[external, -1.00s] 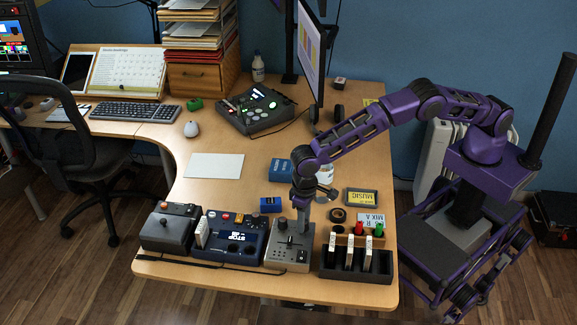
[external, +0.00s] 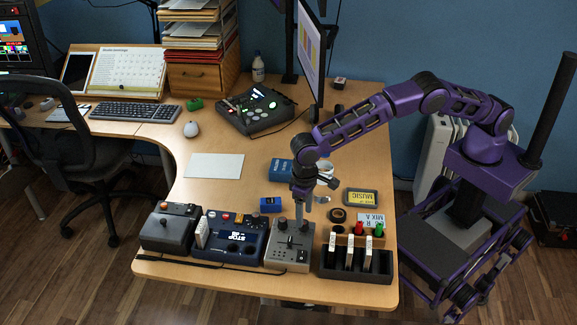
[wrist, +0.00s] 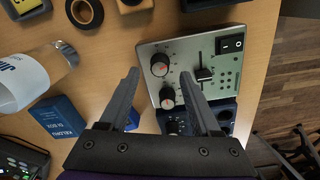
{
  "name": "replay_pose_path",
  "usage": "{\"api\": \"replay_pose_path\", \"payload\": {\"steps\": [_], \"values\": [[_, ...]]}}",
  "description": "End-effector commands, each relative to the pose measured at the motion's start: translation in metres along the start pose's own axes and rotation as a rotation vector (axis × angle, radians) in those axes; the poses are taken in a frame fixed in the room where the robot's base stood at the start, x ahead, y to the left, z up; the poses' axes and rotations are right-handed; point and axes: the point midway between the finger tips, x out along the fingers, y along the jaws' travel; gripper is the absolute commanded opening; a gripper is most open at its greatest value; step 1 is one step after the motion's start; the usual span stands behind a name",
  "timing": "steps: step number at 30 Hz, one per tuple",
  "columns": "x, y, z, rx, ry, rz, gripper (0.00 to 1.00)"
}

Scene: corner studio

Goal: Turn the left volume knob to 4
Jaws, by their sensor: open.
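The grey mixer box (external: 290,256) stands at the table's front edge, with dark round knobs at its back, a slider and a switch. In the wrist view the box (wrist: 223,73) is turned sideways. Dial marks are too small to read. My gripper (external: 306,219) is over the back right of the box, pointing down. In the wrist view my gripper (wrist: 160,75) is open and empty, its fingers spread either side of the knobs in the picture. Contact cannot be told.
The blue STOP device (external: 236,240) stands left of the mixer, the black cartridge tray (external: 357,265) right of it. A small blue box (external: 273,204), a white jar (wrist: 38,72) and a tape roll (wrist: 85,12) are behind. A blank sheet (external: 215,166) lies farther left.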

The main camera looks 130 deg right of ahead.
Motion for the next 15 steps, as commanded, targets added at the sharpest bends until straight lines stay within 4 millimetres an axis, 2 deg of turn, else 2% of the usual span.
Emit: {"api": "replay_pose_path", "payload": {"steps": [1,9,15], "values": [[-0.016,-0.001,-0.001,0.0,0.003,-0.004,0.64],[-0.083,-0.001,0.0,-0.001,0.003,-0.003,0.64],[-0.119,0.0,0.0,0.0,0.001,-0.001,0.64]]}}
